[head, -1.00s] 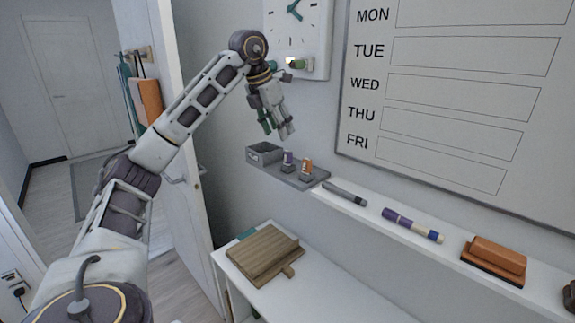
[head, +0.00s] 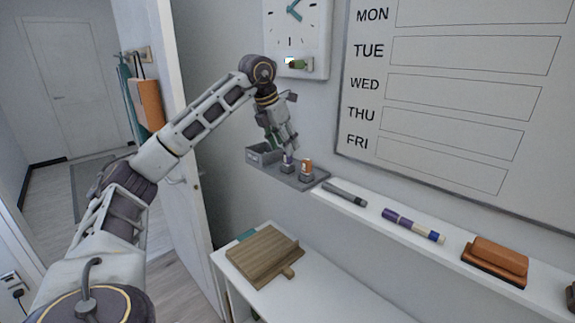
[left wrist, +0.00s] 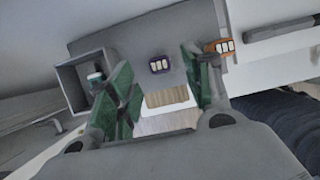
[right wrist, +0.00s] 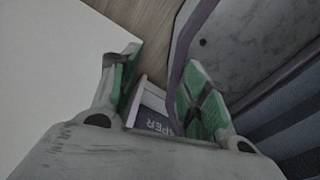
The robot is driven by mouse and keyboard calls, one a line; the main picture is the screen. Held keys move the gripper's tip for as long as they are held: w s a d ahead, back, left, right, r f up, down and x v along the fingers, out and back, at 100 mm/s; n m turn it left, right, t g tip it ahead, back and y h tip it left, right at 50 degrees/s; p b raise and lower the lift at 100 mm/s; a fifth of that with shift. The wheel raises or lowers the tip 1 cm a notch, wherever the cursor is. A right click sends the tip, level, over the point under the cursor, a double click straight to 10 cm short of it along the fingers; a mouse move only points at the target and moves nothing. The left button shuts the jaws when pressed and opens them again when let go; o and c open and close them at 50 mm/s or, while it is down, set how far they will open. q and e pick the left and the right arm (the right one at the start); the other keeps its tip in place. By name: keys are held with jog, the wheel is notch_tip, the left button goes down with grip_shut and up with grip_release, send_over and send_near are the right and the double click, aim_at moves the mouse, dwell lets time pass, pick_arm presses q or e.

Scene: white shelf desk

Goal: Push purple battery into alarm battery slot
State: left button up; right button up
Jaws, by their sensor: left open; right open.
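The purple battery (head: 287,161) stands upright in a holder on the grey wall tray (head: 312,182). In the left wrist view the purple battery (left wrist: 158,63) shows end-on, ahead of and between the spread fingers. My left gripper (head: 281,144) is open, pointing down just above the purple battery; I cannot tell whether it touches it. The white alarm clock (head: 321,45) hangs on the wall, with a green battery (head: 298,64) at its lower part; the inside of the slot is too small to make out. My right gripper (right wrist: 155,88) is open and empty, seen only in its wrist view.
An orange battery (head: 307,166) stands right of the purple one, near a left finger. A grey box (head: 262,153) adjoins on the left. A marker (head: 345,194), a purple marker (head: 412,225) and an eraser (head: 495,259) lie along the white ledge. A wooden board (head: 262,256) lies below.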

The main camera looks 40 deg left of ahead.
aim_at(288, 161)
pick_arm(q)
jog(key=x, duration=0.4)
jog(key=shift+w+f, duration=0.1)
jog(key=shift+f, duration=0.3)
jog(key=c, duration=1)
jog(key=shift+c, duration=0.5)
pick_arm(e)
jog(key=shift+w, duration=0.3)
pick_arm(q)
jog(key=shift+r, duration=0.2)
pick_arm(e)
jog(key=shift+r, duration=0.2)
